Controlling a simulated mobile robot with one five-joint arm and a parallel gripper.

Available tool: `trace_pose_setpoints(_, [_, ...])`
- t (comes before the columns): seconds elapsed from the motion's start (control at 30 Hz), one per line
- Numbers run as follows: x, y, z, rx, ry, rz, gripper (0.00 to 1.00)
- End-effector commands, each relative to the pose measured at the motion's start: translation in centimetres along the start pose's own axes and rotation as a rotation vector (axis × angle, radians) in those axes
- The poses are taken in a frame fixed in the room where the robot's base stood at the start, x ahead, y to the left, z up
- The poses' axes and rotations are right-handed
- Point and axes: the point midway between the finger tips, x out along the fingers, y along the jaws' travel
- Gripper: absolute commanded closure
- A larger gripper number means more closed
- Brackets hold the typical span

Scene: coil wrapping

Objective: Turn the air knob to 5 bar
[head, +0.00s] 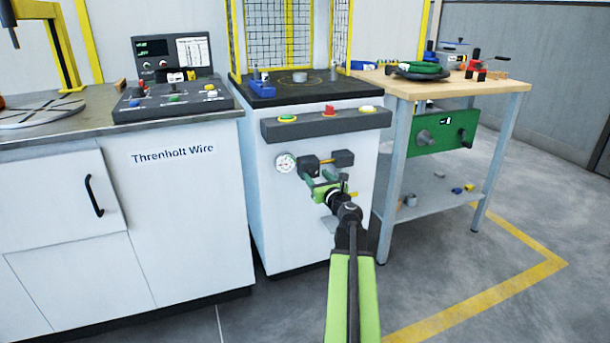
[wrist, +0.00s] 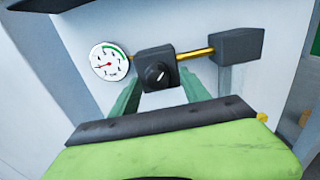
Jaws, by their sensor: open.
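The air knob (wrist: 157,74) is a round black dial with a white mark on the front of a dark block (wrist: 147,57), fixed to the white cabinet. A round white gauge (wrist: 109,61) with a green arc and a red needle is left of it; the needle points left, its value too small to read. The gauge also shows in the head view (head: 286,163). My gripper (wrist: 161,86) is open and empty, its green fingers reaching toward the knob, one on each side below it. I cannot tell if they touch. In the head view my gripper mostly covers the knob.
A brass pipe (wrist: 197,53) runs right to a second dark block (wrist: 238,46). Above is a panel (head: 325,122) with red, green and yellow-white buttons. A workbench (head: 500,85) stands to the right, and a counter (head: 60,132) with a control console (head: 172,98) to the left.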

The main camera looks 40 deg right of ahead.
Motion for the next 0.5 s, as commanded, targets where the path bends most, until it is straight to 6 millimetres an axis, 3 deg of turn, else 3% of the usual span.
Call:
trace_pose_setpoints(0.3, [0.4, 0.7, 0.0, 0.0, 0.0, 0.009, 0.46])
trace_pose_setpoints(0.5, [0.6, 1.2, 0.0, 0.0, 0.0, 0.015, 0.71])
